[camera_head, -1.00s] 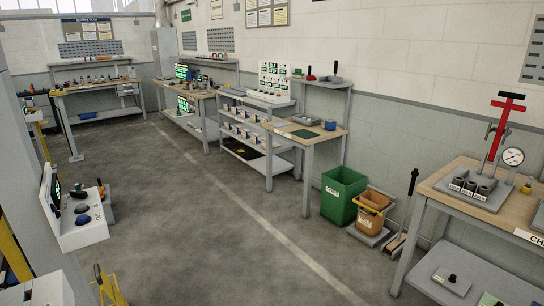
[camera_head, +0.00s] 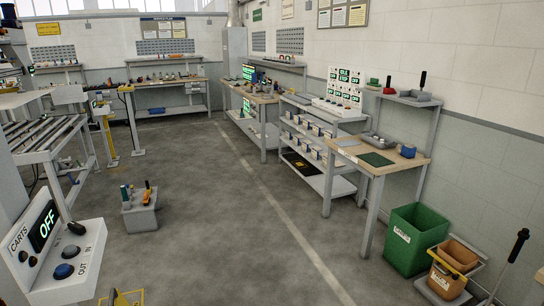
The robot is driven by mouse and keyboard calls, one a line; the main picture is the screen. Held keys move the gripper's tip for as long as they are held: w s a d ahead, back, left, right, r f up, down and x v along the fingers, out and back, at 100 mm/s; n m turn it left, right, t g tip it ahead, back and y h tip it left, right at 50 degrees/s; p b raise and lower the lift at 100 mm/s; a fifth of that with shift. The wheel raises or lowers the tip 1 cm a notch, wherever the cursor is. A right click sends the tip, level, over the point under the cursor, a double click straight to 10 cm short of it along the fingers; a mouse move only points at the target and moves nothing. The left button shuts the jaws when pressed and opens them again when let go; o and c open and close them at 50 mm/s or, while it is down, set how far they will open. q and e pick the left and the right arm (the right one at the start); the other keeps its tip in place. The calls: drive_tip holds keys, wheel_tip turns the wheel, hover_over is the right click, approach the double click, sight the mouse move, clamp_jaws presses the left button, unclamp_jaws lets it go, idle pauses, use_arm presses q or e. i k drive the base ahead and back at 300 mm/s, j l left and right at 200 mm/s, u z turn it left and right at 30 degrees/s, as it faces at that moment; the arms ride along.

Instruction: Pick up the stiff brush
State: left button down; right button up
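No gripper of mine shows in the head view. I cannot tell for sure which thing is the stiff brush. A long-handled tool with a black grip (camera_head: 518,246), like a broom or brush, stands at the lower right beside the orange bucket (camera_head: 455,263); its lower end is partly cut off by the frame. A small upright dark-handled item (camera_head: 422,81) stands in a grey holder on the upper shelf of the right workbench, too small to identify.
A green bin (camera_head: 416,239) stands by the right workbench (camera_head: 405,163). A grey box with tools (camera_head: 139,215) sits on the floor at left centre. A white control box (camera_head: 75,262) is at lower left, a roller conveyor (camera_head: 45,135) behind it. The middle floor is clear.

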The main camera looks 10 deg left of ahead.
sight(146, 199)
drive_tip(key=i+j+u, duration=0.15)
drive_tip(key=i+u, duration=0.15)
drive_tip(key=i, duration=0.45)
drive_tip(key=i+u, duration=0.25)
drive_tip(key=i, duration=0.5)
drive_tip(key=i+l+u, duration=0.15)
drive_tip(key=i+u, duration=0.15)
drive_tip(key=i, duration=0.45)
drive_tip(key=i+j+u, duration=0.25)
drive_tip(key=i+u, duration=0.15)
drive_tip(key=i, duration=0.4)
drive_tip(key=i+u, duration=0.35)
drive_tip(key=i, duration=0.45)
drive_tip(key=u, duration=1.15)
